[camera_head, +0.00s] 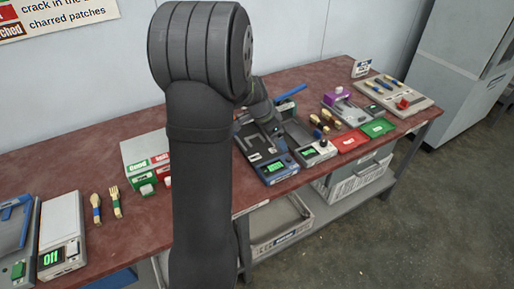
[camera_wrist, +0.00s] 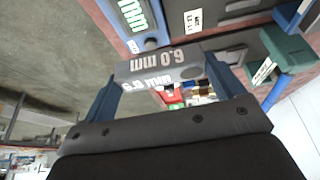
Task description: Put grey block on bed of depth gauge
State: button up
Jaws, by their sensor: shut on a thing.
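The grey block (camera_wrist: 150,65), marked 6.0 mm, is held between the two blue fingers of my gripper (camera_wrist: 163,88) in the wrist view. My gripper is shut on it, one finger at each end. A device with a blue front and a lit green display reading mm, which looks like the depth gauge (camera_wrist: 150,43), is just beyond the block. In the head view this gauge (camera_head: 281,177) stands at mid-table, partly behind my arm. Its bed is not clearly seen, and I cannot tell whether the block touches it.
A second grey device with a green display (camera_head: 318,153) stands close right of the gauge.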

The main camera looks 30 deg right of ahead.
jog(key=d, duration=0.4)
send_over(263, 147)
jog(key=a, duration=0.2)
notch_tip(263, 147, down, 6)
jog(key=shift+d+f, duration=0.15)
jog(key=shift+f, duration=1.95)
jog(key=shift+f, duration=0.15)
jog(key=o, duration=0.7)
jog(key=shift+o, duration=0.6)
